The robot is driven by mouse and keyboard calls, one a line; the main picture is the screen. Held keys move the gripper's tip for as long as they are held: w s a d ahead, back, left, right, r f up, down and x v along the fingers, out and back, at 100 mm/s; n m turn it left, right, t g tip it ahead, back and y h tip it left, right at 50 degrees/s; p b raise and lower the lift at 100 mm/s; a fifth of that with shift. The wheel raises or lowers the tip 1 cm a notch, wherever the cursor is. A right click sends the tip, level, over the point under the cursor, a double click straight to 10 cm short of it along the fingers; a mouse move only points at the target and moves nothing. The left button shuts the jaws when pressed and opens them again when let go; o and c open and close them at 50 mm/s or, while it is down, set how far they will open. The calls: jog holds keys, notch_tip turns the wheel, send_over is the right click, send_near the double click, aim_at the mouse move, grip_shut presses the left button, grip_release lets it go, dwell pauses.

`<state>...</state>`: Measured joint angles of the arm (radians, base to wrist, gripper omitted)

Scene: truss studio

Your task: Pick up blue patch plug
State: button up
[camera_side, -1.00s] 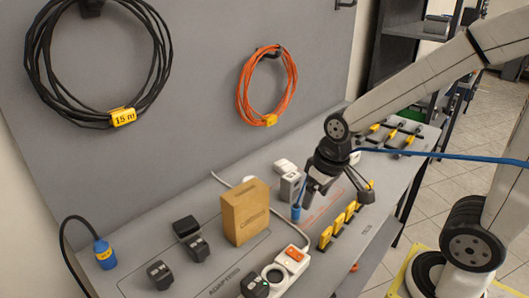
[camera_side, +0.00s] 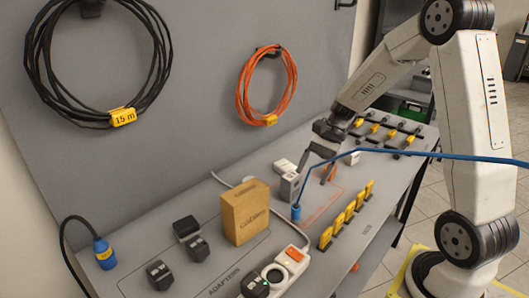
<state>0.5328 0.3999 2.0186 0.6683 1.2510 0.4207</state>
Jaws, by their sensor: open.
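The blue patch plug (camera_side: 296,214) stands on the bench just right of the cardboard box. Its blue cable (camera_side: 440,154) rises from it and runs off to the right edge. My gripper (camera_side: 317,174) is open, with its fingers pointing down, behind and a little right of the plug. It looks empty and apart from the plug. The cable passes in front of my gripper in this view. A second blue connector (camera_side: 104,252) on a black cable is at the far left.
Black adapters (camera_side: 186,228) lie further left. Coiled cables (camera_side: 268,88) hang on the back panel.

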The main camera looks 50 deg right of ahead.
jog(key=w+d+m+t+y, duration=0.35)
jog(key=d+m, duration=0.25)
jog(key=d, duration=0.2)
send_near(295, 213)
jog(key=shift+w+a+f+y, duration=0.15)
jog(key=shift+w+f+y, duration=0.15)
jog(key=shift+f, duration=0.25)
jog(key=shift+w+a+f+y, duration=0.15)
jog(key=shift+w+a+f, duration=0.05)
jog(key=shift+w+f, duration=0.3)
jog(key=shift+a, duration=0.1)
jog(key=shift+x, duration=1.25)
jog(key=shift+f, duration=0.15)
jog(key=shift+x, duration=2.5)
jog(key=shift+s+f, duration=0.1)
jog(key=shift+s, duration=0.05)
grip_shut()
